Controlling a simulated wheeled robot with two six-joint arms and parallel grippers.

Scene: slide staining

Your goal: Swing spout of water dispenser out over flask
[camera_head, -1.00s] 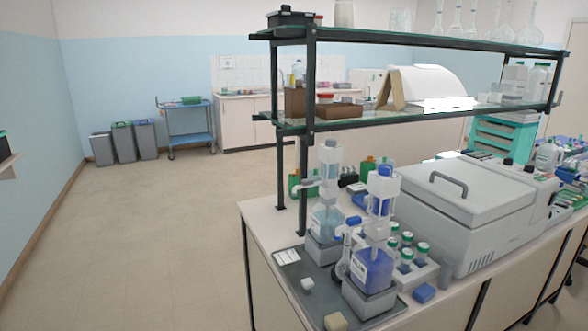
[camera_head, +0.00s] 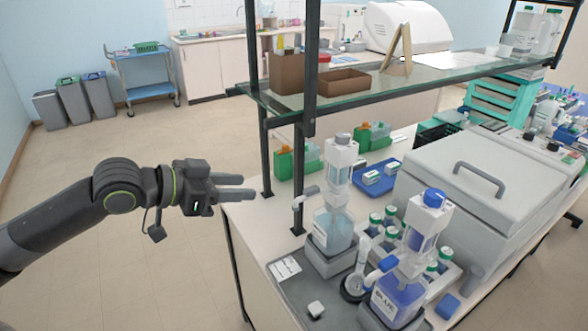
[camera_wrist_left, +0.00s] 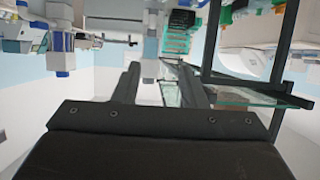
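The water dispenser (camera_head: 333,226), a bottle of pale blue liquid with a white pump head, stands on a grey base in the head view. Its grey spout (camera_head: 305,196) points left, toward the shelf post. A small clear flask (camera_head: 356,283) stands in front of it on a dark round base, beside a second dispenser with dark blue liquid (camera_head: 398,297). The spout is not over the flask. My left gripper (camera_head: 248,187) is left of the spout, apart from it, with its fingers pointing right. In the left wrist view its fingers (camera_wrist_left: 158,85) are spread and empty. My right gripper is not in view.
A dark shelf post (camera_head: 297,180) and glass shelf (camera_head: 350,95) stand behind the water dispenser. Capped bottles (camera_head: 388,225) and a large grey machine (camera_head: 480,195) are to the right. A small white block (camera_head: 316,309) lies on the grey tray (camera_head: 290,285). Floor left of the bench is clear.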

